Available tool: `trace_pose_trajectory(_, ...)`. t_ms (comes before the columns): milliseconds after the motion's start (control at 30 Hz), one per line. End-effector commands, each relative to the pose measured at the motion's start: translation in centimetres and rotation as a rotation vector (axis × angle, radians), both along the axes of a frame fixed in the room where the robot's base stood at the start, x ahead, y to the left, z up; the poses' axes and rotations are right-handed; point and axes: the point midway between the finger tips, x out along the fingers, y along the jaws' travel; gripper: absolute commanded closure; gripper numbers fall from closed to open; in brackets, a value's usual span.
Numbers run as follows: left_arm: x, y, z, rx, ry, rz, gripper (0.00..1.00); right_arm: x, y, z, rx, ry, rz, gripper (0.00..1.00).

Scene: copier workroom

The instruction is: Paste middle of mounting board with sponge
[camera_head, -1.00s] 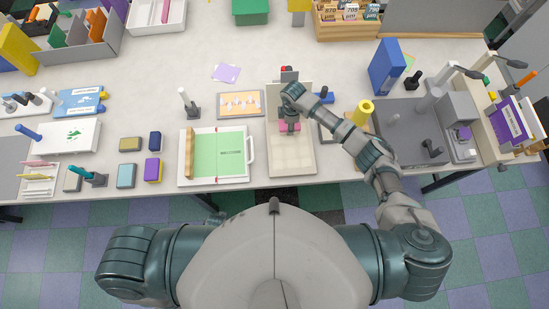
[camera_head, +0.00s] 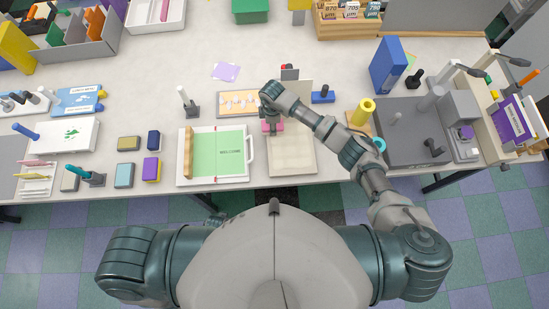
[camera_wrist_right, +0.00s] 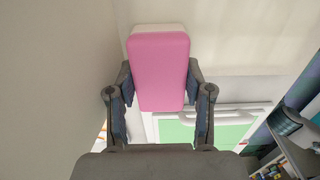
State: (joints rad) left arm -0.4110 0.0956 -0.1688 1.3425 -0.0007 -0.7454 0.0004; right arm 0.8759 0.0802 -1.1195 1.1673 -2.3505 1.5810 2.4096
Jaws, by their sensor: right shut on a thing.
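My right gripper (camera_head: 270,110) is shut on a pink sponge (camera_head: 272,128), held over the left side of a cream tray-like board (camera_head: 293,158). In the right wrist view the pink sponge (camera_wrist_right: 162,70), with a pale backing, sits between the two fingers (camera_wrist_right: 160,105). I cannot tell for certain which is the mounting board. My left gripper is not in view.
A tan card (camera_head: 238,98) lies behind the white board, and a dark stand with a white peg (camera_head: 190,103) behind its left. Several small blocks (camera_head: 125,175) lie further left. A yellow cylinder (camera_head: 363,112) and a grey machine (camera_head: 410,130) stand right. The middle back is mostly clear.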

Motion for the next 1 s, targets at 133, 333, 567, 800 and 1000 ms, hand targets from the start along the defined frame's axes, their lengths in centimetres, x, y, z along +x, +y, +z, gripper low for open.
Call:
trace_pose_trajectory(133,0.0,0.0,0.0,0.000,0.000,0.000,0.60,-0.1,0.2,-0.1,0.002,0.002,0.001,0.77)
trace_pose_trajectory(333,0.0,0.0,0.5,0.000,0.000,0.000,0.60,-0.1,-0.6,0.0,0.001,0.003,-0.001,0.77)
trace_pose_trajectory(567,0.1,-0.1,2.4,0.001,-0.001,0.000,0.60,0.3,-4.7,0.2,-0.001,0.002,-0.004,0.77)
trace_pose_trajectory(800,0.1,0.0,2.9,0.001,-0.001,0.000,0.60,0.5,-6.9,0.0,0.001,0.002,-0.001,0.77)
trace_pose_trajectory(1000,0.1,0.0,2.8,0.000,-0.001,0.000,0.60,0.5,-6.8,-0.1,0.000,0.002,0.000,0.77)
